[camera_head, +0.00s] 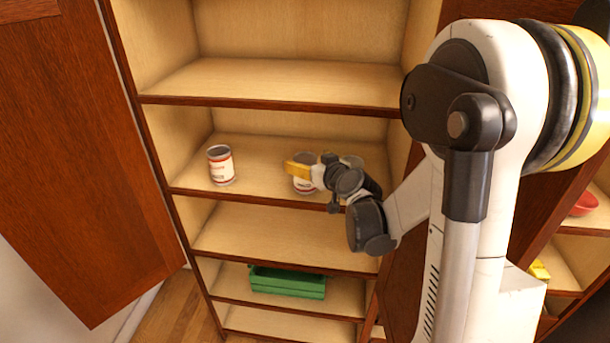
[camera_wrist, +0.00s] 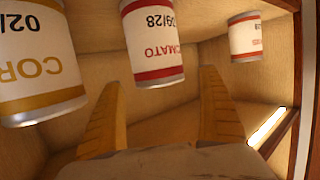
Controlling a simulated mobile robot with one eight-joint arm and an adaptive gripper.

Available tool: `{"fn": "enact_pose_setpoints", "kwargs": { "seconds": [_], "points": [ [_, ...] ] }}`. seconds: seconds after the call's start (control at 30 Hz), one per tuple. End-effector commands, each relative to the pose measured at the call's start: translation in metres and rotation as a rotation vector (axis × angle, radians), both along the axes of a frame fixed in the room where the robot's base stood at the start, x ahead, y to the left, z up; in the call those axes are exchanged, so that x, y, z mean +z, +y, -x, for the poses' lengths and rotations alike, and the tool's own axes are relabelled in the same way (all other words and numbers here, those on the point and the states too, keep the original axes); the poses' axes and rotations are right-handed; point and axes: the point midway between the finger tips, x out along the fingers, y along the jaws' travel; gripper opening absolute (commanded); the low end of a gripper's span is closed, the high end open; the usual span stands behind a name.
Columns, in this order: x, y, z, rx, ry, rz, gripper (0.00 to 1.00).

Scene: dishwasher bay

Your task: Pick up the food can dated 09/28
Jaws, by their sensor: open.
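The can dated 09/28 (camera_wrist: 153,45) reads "TOMATO" and has a white label with red bands. It appears upside down between and beyond my fingers in the wrist view. In the head view it seems to be the middle can (camera_head: 304,187) on the cabinet shelf, partly covered by my gripper. My gripper (camera_head: 298,169) has yellow fingers, which also show in the wrist view (camera_wrist: 160,78). They are spread apart, with nothing held between them. Whether they touch the can cannot be told.
A "CORN" can (camera_wrist: 40,60) with a gold band and a date starting 02/ is close beside the tomato can. Another red-banded can (camera_head: 221,166) stands apart at the shelf's left. A green crate (camera_head: 288,283) sits on a lower shelf. The shelf above (camera_head: 270,83) is empty.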

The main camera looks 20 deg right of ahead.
Motion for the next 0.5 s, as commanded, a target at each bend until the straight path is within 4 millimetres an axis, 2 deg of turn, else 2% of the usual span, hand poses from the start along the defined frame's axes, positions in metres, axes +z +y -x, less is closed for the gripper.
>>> {"fn": "enact_pose_setpoints", "kwargs": {
  "seconds": [0.1, 0.33, 0.5],
  "points": [
    [-0.006, 0.0, -0.016, 0.0, -0.001, -0.001, 0.89],
    [-0.006, 0.0, -0.019, -0.001, 0.0, -0.001, 0.89],
    [-0.006, 0.0, -0.019, 0.0, 0.0, -0.001, 0.37]
  ]
}}
